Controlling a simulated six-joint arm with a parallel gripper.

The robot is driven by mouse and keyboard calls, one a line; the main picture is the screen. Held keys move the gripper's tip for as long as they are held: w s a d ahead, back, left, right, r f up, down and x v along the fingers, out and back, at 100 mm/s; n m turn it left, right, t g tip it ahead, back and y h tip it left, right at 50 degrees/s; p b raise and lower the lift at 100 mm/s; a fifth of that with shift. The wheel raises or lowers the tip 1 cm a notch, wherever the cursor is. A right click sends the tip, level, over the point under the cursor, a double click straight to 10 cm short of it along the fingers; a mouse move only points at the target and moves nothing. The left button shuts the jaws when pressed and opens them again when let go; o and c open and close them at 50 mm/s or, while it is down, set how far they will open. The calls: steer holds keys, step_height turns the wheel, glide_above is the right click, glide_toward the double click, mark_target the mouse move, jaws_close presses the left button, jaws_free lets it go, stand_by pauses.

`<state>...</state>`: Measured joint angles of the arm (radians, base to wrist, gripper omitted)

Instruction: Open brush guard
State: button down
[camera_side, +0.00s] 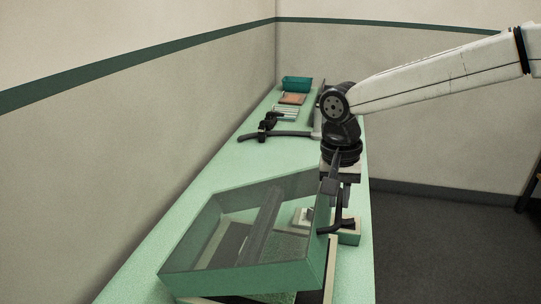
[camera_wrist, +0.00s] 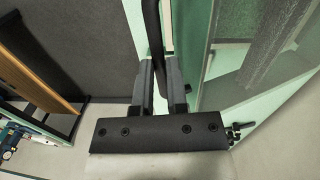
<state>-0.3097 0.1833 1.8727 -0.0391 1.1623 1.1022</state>
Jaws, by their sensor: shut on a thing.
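The brush guard (camera_side: 172,274) is a green-framed cover with clear panels, over a dark roller-like brush (camera_side: 262,222) on the bench. It looks tilted, with its lower frame off the base beneath; how far it is open I cannot tell. Its frame and clear panel (camera_wrist: 225,75) fill the right of the wrist view. My gripper (camera_side: 338,203) is at the guard's right side, pointing down. In the wrist view my gripper (camera_wrist: 162,90) is shut on a dark bar, the guard's handle (camera_wrist: 152,28), which passes between the fingers. The exact contact is partly hidden.
The long green bench (camera_side: 190,200) runs back along the wall. A dark curved tool (camera_side: 275,134), a teal bin (camera_side: 296,84) and a brown-topped tray (camera_side: 292,99) lie at the back. Dark floor (camera_side: 440,250) is open to the right. A wooden-edged shelf (camera_wrist: 40,80) shows left.

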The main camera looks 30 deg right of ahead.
steer(key=w+a+r, duration=1.2)
steer(key=a, duration=0.1)
steer(key=shift+w+r, duration=0.3)
steer(key=shift+r, duration=0.05)
stand_by(0.8)
stand_by(0.5)
steer(key=c, duration=0.6)
jaws_free()
steer(key=shift+w, duration=0.1)
steer(key=shift+c, duration=0.2)
steer(key=shift+r, duration=0.15)
steer(key=shift+s+d, duration=0.2)
steer(key=shift+d, duration=0.1)
